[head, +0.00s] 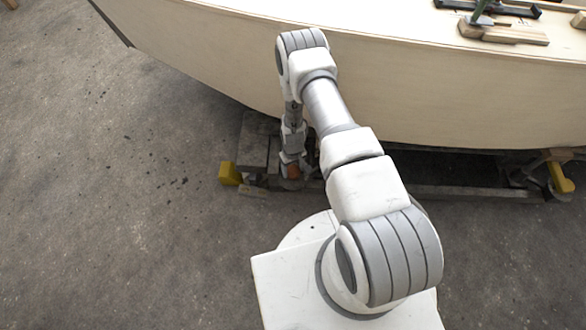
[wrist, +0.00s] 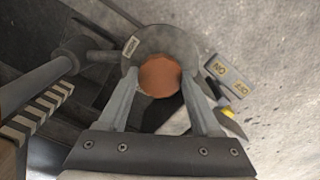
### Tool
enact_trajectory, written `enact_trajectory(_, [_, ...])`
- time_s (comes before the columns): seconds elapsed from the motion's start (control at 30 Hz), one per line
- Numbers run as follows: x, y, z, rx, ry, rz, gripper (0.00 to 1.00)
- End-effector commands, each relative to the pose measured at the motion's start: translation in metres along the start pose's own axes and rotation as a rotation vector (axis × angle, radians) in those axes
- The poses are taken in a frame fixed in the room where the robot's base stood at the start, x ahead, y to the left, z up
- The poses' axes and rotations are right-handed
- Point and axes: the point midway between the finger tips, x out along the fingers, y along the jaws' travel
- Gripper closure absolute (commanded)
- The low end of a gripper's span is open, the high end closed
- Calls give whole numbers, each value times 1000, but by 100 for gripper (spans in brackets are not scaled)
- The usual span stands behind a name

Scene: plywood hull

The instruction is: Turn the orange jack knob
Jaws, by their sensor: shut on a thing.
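The orange jack knob (wrist: 160,76) is a round, scalloped knob in the wrist view, in front of a round grey plate (wrist: 178,40). My gripper (wrist: 160,88) has its two fingers on either side of the knob and is shut on it. In the head view the knob (head: 291,171) shows as a small orange patch low beside the hull, partly covered by my wrist. My arm reaches down to it over the cradle's near left end.
The pale plywood hull (head: 400,85) overhangs the dark cradle beam (head: 450,190). Yellow blocks (head: 229,173) sit at the cradle's ends. Concrete floor at left is clear.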

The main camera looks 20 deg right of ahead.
Motion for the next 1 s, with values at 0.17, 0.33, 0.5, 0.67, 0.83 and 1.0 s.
enact_trajectory(0.17, [0, 0, -1, -88, 2, 0, 90])
enact_trajectory(0.33, [0, 0, -1, -139, 2, 0, 90])
enact_trajectory(0.5, [0, 1, -1, -161, 2, 1, 90])
enact_trajectory(0.67, [0, 0, -1, -166, 1, 1, 90])
enact_trajectory(0.83, [0, 0, -1, -166, 1, 1, 90])
enact_trajectory(1.0, [0, 0, -1, -166, 1, 1, 15])
